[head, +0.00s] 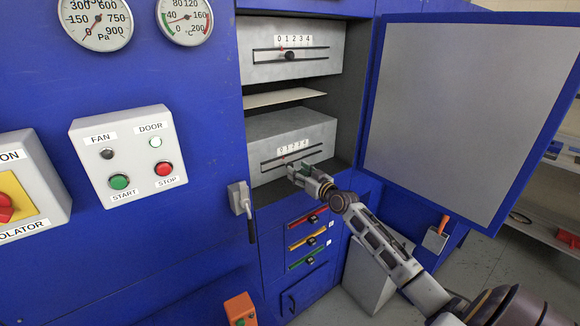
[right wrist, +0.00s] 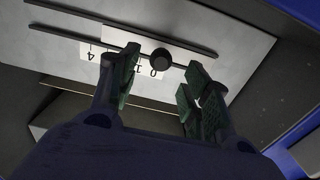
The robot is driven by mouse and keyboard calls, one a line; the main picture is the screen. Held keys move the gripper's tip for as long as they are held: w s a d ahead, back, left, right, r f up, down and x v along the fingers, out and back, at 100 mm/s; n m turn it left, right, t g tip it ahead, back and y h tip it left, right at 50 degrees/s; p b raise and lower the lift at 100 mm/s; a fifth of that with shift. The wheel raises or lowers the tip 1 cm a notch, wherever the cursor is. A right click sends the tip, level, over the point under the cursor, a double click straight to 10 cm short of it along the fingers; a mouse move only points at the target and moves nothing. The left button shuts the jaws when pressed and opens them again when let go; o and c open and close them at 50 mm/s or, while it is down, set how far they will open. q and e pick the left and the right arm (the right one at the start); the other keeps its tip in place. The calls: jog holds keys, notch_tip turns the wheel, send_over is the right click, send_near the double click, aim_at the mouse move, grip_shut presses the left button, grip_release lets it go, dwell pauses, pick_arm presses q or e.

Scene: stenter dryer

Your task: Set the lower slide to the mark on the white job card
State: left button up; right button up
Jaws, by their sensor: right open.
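The lower slide is a grey box front (head: 320,130) with a slot and a white scale marked 0 to 4 (head: 293,147). Its round black knob (right wrist: 162,58) shows in the right wrist view, close to the 0 of the upside-down scale. My right gripper (head: 302,172) is in front of the lower slot and hides the knob in the head view. In the right wrist view its two green-padded fingers (right wrist: 163,78) are apart, on either side of the knob, with no visible grip. I cannot make out a white job card. My left gripper is out of view.
A similar upper slide (head: 325,65) sits above, its knob (head: 290,55) near 1, with a pale plate (head: 285,97) between. A grey lever (head: 240,198) and several coloured-bar latches (head: 308,240) are nearby.

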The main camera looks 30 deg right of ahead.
aim_at(287, 164)
jog(key=shift+w+a, duration=0.15)
jog(key=shift+w, duration=1.35)
jog(key=shift+w+a, duration=0.1)
jog(key=shift+w, duration=1.4)
grip_shut()
